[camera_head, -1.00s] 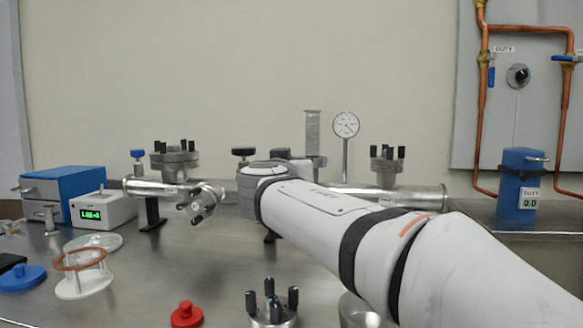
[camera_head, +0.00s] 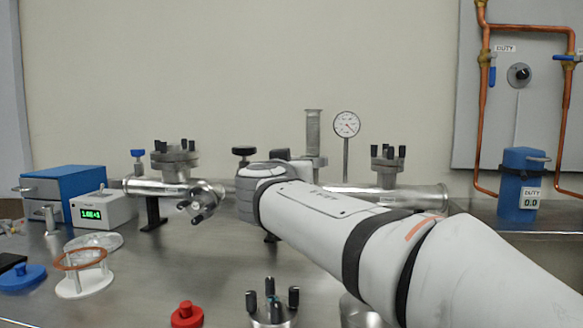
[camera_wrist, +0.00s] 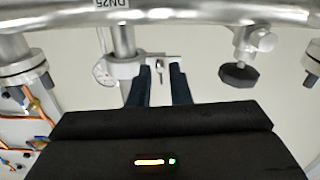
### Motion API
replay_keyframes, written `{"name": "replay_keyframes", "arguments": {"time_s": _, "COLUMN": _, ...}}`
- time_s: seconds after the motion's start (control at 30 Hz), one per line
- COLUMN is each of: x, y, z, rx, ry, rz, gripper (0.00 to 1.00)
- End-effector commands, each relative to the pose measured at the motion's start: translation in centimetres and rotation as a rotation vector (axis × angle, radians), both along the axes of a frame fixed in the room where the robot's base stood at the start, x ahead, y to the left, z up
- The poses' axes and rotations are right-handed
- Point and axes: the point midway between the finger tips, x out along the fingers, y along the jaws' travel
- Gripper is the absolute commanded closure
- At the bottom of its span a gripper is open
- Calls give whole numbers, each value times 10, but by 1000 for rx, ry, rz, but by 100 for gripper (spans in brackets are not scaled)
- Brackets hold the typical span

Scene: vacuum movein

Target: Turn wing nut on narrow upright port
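The narrow upright port (camera_wrist: 123,42) hangs from the steel tube at the upper left of the wrist view, which looks upside down. A clamp (camera_wrist: 125,69) surrounds its joint, and its small wing nut (camera_wrist: 160,68) sits on the clamp's right side. My gripper (camera_wrist: 160,78) has two dark fingers, apart, with the wing nut between their tips. Contact with the nut cannot be made out. In the head view my arm hides the gripper and the wing nut; the ribbed column above the port (camera_head: 313,132) rises behind my arm.
A dial gauge (camera_head: 346,124) stands close right of the port. A black knob (camera_head: 244,152) is on its left. Flanged ports (camera_head: 175,158) (camera_head: 388,163) stand at both ends of the tube (camera_head: 430,195). Loose parts, including a red cap (camera_head: 187,315), lie on the bench.

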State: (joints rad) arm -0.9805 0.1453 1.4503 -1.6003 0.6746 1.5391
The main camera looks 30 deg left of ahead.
Motion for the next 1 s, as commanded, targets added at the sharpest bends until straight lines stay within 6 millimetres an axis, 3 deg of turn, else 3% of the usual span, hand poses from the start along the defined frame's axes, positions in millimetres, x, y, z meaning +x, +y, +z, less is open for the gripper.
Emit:
{"name": "replay_keyframes", "arguments": {"time_s": 0.2, "x": -37, "y": -11, "z": 1, "rx": 1, "ry": 0, "rz": 4, "gripper": 83}}
{"name": "replay_keyframes", "arguments": {"time_s": 0.4, "x": -61, "y": -19, "z": 1, "rx": 0, "ry": 0, "rz": 2, "gripper": 83}}
{"name": "replay_keyframes", "arguments": {"time_s": 1.0, "x": -64, "y": -24, "z": 2, "rx": -4, "ry": 6, "rz": -6, "gripper": 83}}
